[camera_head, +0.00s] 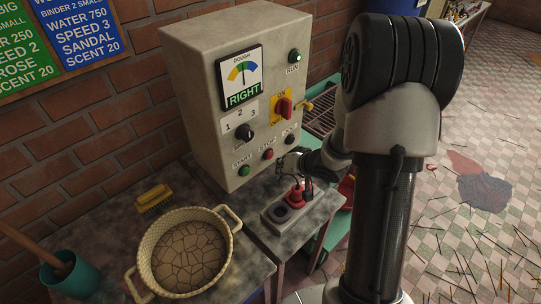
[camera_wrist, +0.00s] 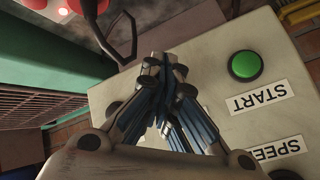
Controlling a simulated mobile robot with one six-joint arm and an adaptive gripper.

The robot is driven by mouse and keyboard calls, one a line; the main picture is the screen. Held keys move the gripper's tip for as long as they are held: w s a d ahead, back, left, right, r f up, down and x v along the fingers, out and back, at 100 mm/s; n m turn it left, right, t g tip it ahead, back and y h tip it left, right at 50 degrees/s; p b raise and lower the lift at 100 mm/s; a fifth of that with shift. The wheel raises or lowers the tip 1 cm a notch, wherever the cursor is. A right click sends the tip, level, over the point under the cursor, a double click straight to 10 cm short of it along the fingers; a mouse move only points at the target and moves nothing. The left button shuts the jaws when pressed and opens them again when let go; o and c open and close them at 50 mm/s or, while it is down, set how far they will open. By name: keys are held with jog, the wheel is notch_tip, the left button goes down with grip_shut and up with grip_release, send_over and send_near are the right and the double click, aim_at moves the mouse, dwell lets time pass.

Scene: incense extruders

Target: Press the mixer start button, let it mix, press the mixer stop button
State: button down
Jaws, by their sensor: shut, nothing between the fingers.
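The grey control box (camera_head: 200,75) carries a green START button (camera_head: 244,170) and a red STOP button (camera_head: 268,154) low on its front. The START button also shows in the wrist view (camera_wrist: 245,66), upside down with its label, to the right of my fingers. My gripper (camera_head: 283,163) is shut and empty, just in front of the box's lower right part. In the wrist view my gripper (camera_wrist: 165,72) points at the panel beside START; the STOP button is not visible there, probably behind the fingers. I cannot tell whether the fingertips touch the panel.
A dough gauge (camera_head: 241,75) reads RIGHT, and a green RUN lamp (camera_head: 294,56) sits at the upper right. A red rotary switch (camera_head: 284,107) and a speed knob (camera_head: 244,132) stick out. A socket strip (camera_head: 280,215) with plugs and cords lies below; a basin (camera_head: 158,240) stands at left.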

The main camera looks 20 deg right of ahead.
jog(key=shift+w+a, duration=0.2)
jog(key=shift+w, duration=0.3)
dwell(1.2)
jog(key=shift+w+a+p, duration=0.15)
jog(key=shift+w+p, duration=0.25)
jog(key=shift+p, duration=0.05)
jog(key=shift+w+a+p, duration=0.15)
jog(key=shift+w+p, duration=0.15)
jog(key=shift+w, duration=0.15)
dwell(0.7)
jog(key=shift+s+d, duration=0.35)
jog(key=shift+s, duration=0.5)
jog(key=s, duration=0.1)
jog(key=s+d, duration=0.1)
jog(key=s, duration=0.1)
jog(key=s+p, duration=0.1)
jog(key=shift+s+d, duration=0.3)
jog(key=shift+s, duration=0.05)
